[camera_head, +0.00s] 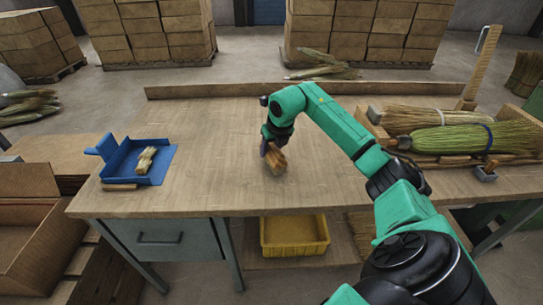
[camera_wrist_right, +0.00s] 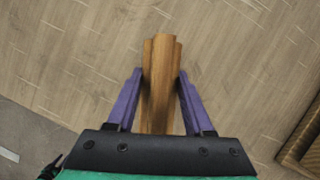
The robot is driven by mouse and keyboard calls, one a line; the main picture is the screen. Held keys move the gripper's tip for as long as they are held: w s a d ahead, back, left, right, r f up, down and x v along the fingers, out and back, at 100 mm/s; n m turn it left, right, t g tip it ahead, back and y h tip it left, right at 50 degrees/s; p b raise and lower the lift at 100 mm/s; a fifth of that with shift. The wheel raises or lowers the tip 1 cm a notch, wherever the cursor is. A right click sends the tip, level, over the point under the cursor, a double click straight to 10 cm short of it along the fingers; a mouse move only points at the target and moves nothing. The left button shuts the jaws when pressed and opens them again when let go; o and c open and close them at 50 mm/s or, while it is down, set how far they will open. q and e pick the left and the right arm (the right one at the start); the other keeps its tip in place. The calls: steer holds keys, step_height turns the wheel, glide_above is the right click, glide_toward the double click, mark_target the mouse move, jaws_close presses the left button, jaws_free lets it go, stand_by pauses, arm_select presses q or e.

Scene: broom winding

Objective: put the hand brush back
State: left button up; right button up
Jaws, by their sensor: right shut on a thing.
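My right gripper (camera_head: 268,149) is shut on a brown wooden piece, the hand brush (camera_head: 277,163) as far as I can tell, over the middle of the workbench. In the right wrist view its wooden body (camera_wrist_right: 160,88) stands between the two purple fingers (camera_wrist_right: 160,76) and reaches past their tips. I see no bristles on it there, and I cannot tell whether it touches the bench. A blue dustpan (camera_head: 125,164) lies on the left of the bench with a small straw bundle (camera_head: 146,159) in it. My left gripper is not in view.
Straw broom heads (camera_head: 470,138) lie in a wooden tray at the right, beside an upright wooden post (camera_head: 481,62). A low ledge (camera_head: 200,90) runs along the bench's back. A yellow bin (camera_head: 293,235) sits below. Bare bench top (camera_head: 220,135) separates dustpan and gripper.

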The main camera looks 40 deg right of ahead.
mark_target(271, 156)
step_height(271, 156, down, 3)
steer(key=o, duration=0.9)
steer(key=shift+f, duration=0.15)
steer(key=shift+c, duration=0.2)
steer(key=o, duration=0.4)
steer(key=shift+r, duration=0.2)
steer(key=v, duration=1.2)
steer(key=shift+b, duration=0.35)
